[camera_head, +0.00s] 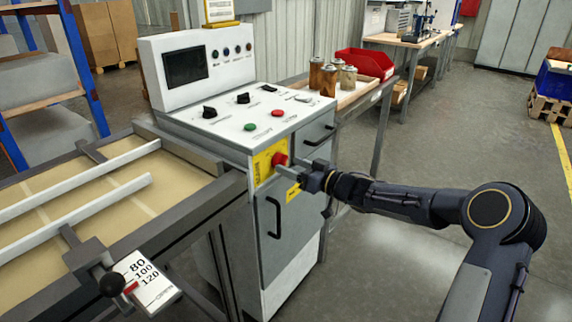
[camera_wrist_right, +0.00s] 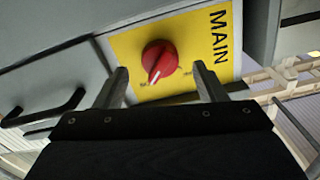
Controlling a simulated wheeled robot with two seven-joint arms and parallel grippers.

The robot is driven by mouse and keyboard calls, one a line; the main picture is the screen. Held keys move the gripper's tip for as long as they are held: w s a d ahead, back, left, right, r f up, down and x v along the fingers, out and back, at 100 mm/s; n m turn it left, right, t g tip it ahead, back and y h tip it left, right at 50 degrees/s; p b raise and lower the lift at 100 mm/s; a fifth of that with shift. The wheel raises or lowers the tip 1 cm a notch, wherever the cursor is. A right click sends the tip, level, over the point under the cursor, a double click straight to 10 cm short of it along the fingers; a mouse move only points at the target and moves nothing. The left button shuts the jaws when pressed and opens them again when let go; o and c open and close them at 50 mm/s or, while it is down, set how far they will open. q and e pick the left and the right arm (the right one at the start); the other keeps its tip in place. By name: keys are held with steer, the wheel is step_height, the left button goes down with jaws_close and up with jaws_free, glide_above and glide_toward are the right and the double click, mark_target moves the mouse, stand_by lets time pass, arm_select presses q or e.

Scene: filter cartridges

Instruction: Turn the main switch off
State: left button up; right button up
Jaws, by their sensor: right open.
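The main switch is a red rotary knob (camera_head: 280,159) on a yellow plate (camera_head: 262,166) on the front of the grey control cabinet (camera_head: 284,215). In the right wrist view the red knob (camera_wrist_right: 159,60) shows a white pointer mark aimed toward the lower left, beside the word MAIN on the yellow plate (camera_wrist_right: 205,44). My right gripper (camera_head: 304,174) is just in front of the knob. In the right wrist view its two fingers (camera_wrist_right: 162,84) are spread, one on each side of the knob, and appear apart from it. My left gripper is not in view.
A black door handle (camera_head: 273,218) sits below the switch and a drawer handle (camera_head: 319,136) to its right.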

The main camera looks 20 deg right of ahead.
mark_target(281, 162)
steer(key=shift+x, duration=1.2)
steer(key=c, duration=1)
